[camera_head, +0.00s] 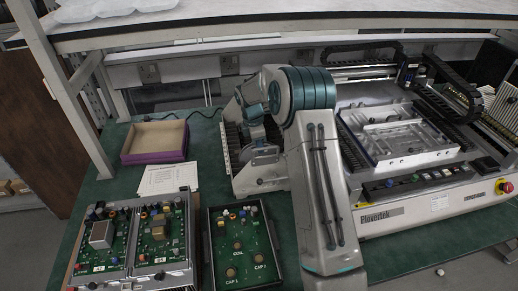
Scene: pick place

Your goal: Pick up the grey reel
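A grey, disc-like piece that looks like the grey reel (264,153) sits at a light metal rack (258,184) in the middle of the green bench. My arm covers the rack's right side and part of its top, so the reel shows only in part. My gripper (256,134) points down over the rack, close above or at the grey piece. Its fingertips are not clear, and I cannot tell whether it touches the piece or is open or shut.
A purple-sided open box (155,158) and a white paper sheet (168,179) lie left of the rack. Circuit board trays (243,246) (134,240) fill the front left. A large Plovertek machine (420,203) stands right. A shelf (200,31) hangs above the back.

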